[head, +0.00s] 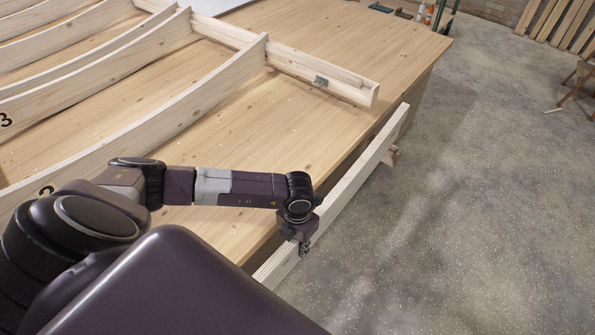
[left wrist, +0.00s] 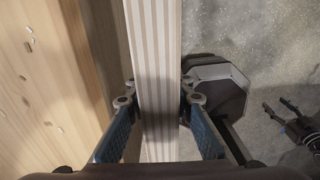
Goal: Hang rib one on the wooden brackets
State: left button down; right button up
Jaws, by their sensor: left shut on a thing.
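A long pale wooden rib (head: 350,190) runs along the outside of the table's right edge, close to it. I see no number on it. My left gripper (head: 304,247) is shut on this rib near its nearer part. In the left wrist view the rib (left wrist: 155,60) passes between the two fingers (left wrist: 155,100). A small wooden bracket (head: 394,156) sticks out at the table's side beside the far end of the rib. I cannot tell whether the rib rests on it. Other brackets are hidden. My right gripper (left wrist: 282,110) shows at the right of the left wrist view, fingers apart and empty.
The wooden table (head: 300,130) carries a frame with several curved ribs, two marked 2 (head: 46,191) and 3 (head: 6,120). A beam (head: 330,82) with a metal fitting crosses their ends.

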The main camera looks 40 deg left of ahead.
pick_arm(q)
notch_tip(320, 180, down, 13)
jog(key=b, duration=1)
dwell(0.8)
jog(key=shift+w+f+b, duration=0.1)
jog(key=shift+b, duration=0.25)
dwell(0.4)
jog(key=shift+f+b, duration=0.7)
jog(key=shift+f, duration=0.2)
dwell(0.3)
jog(key=shift+f+b, duration=0.65)
jog(key=shift+f, duration=0.2)
jog(key=shift+f, duration=0.2)
jog(key=shift+f+b, duration=0.65)
jog(key=shift+b, duration=0.05)
dwell(0.7)
